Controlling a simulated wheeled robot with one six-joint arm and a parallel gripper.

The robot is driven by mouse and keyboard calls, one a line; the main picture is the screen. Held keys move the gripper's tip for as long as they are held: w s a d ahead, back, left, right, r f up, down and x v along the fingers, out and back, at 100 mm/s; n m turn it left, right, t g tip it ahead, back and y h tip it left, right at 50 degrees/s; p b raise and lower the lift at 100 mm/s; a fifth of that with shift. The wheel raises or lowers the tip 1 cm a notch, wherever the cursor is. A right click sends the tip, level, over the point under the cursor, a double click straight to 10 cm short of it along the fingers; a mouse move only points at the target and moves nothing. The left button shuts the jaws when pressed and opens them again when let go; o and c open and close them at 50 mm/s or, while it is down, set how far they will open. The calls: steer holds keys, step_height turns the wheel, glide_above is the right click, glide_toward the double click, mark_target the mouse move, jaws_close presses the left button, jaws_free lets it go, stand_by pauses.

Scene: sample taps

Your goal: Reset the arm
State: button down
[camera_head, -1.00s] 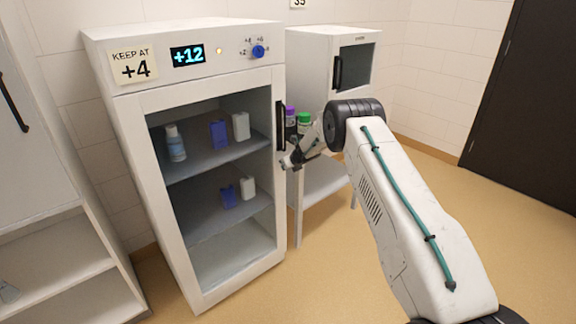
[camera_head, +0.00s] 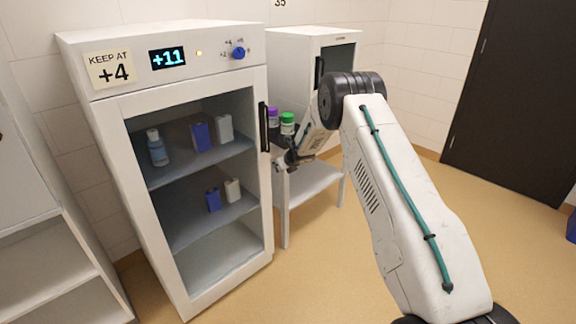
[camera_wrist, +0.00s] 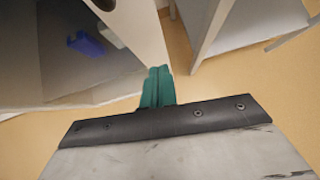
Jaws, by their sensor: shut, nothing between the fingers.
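My gripper (camera_head: 280,163) is at the end of my white arm, in front of the right side of the fridge (camera_head: 100,94), below the fridge's dark door handle (camera_head: 264,127). It is small and partly hidden by my wrist in the head view. In the wrist view its teal fingers (camera_wrist: 157,88) are together with nothing between them, over the gap between the fridge and the white stand to its right.
The fridge's display (camera_head: 168,58) reads +11 beside a "KEEP AT +4" label (camera_head: 110,70) and a blue knob (camera_head: 239,53). Bottles and boxes stand on its shelves. Purple- and green-capped jars (camera_head: 287,123) stand close behind my gripper. Open floor lies right.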

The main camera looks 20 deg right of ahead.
steer(key=s+d+r+m+g+h, duration=0.2)
steer(key=s+d+r+m+h, duration=0.15)
steer(key=s+d+m, duration=0.6)
steer(key=s+a+r+m+g+h, duration=0.1)
steer(key=s+r+m+g+h, duration=0.1)
steer(key=s+r+m, duration=0.55)
steer(key=s+a+r+m+g+h, duration=0.1)
steer(key=s+r+m+g+h, duration=0.1)
steer(key=s+r+m, duration=0.55)
steer(key=s+a+r+m+y, duration=0.1)
steer(key=s+a+r+m, duration=0.3)
steer(key=s, duration=0.9)
steer(key=s+a+r+m+g+y, duration=0.1)
steer(key=s+a+r+m, duration=0.4)
steer(key=s, duration=0.9)
steer(key=s+a+r+m+y, duration=0.3)
steer(key=s+a+r+m, duration=0.2)
steer(key=s+a, duration=0.4)
steer(key=s, duration=0.5)
steer(key=shift+r, duration=0.35)
